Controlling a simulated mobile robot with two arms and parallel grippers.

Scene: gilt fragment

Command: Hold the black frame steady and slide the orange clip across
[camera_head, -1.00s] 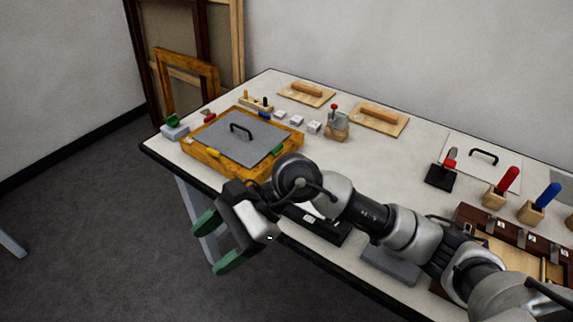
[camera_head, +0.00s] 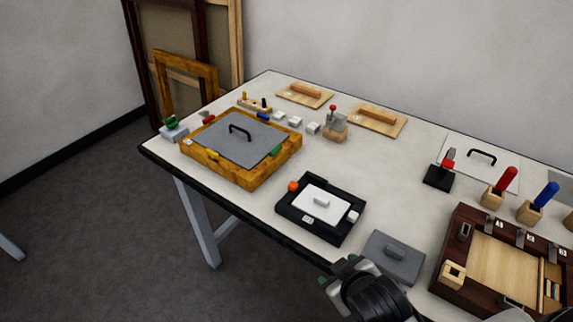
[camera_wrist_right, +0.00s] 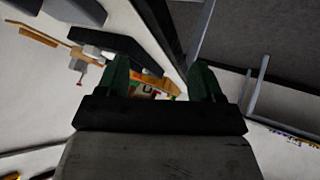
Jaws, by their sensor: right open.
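The black frame (camera_head: 289,209) lies flat on the table in the head view, with a white panel (camera_head: 311,194) inside it that has a small grey handle. The orange clip (camera_head: 293,186) sits at the frame's left corner. A white block (camera_head: 353,217) sits on its right side. My right gripper (camera_head: 345,276) is at the table's front edge, below and right of the frame and apart from it. In the right wrist view the gripper (camera_wrist_right: 160,80) is open, with nothing held between its green fingers. My left gripper is out of view.
A grey plate with a handle (camera_head: 394,258) lies between the black frame and a dark wooden tray (camera_head: 446,246). A yellow wooden frame with a grey panel (camera_head: 214,137) is at the left.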

